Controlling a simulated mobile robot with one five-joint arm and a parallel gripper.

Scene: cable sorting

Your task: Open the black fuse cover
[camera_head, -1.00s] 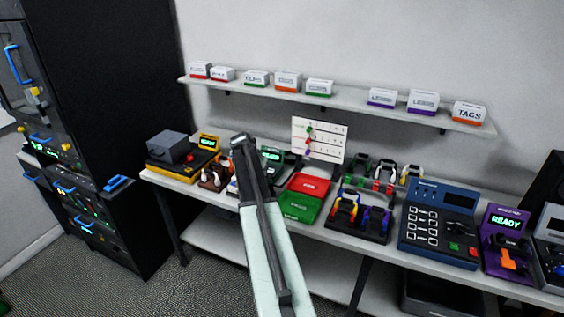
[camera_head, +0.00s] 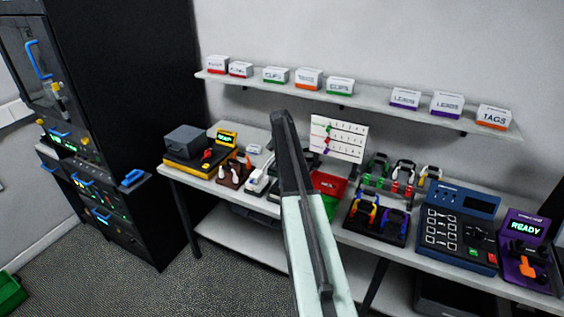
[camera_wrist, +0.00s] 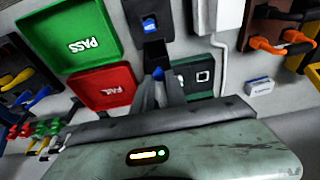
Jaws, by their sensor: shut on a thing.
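In the wrist view, my gripper (camera_wrist: 165,80) has its dark fingers close together over a black fixture (camera_wrist: 153,54). A small blue part (camera_wrist: 157,74) shows at the fingertips. The black piece above it, with a blue square (camera_wrist: 149,24), looks like the fuse unit, but I cannot tell its cover apart from its body. The jaws look shut on a black part there, which the fingers mostly hide. In the head view, my arm hides the fingers and this fixture.
A red FAIL tray (camera_wrist: 103,88) and green PASS tray (camera_wrist: 85,40) lie beside my gripper. A dark green box (camera_wrist: 197,77) is close on the other side. Cable racks (camera_head: 376,222) and a blue tester (camera_head: 458,228) stand further right. A shelf (camera_head: 370,106) runs above the bench.

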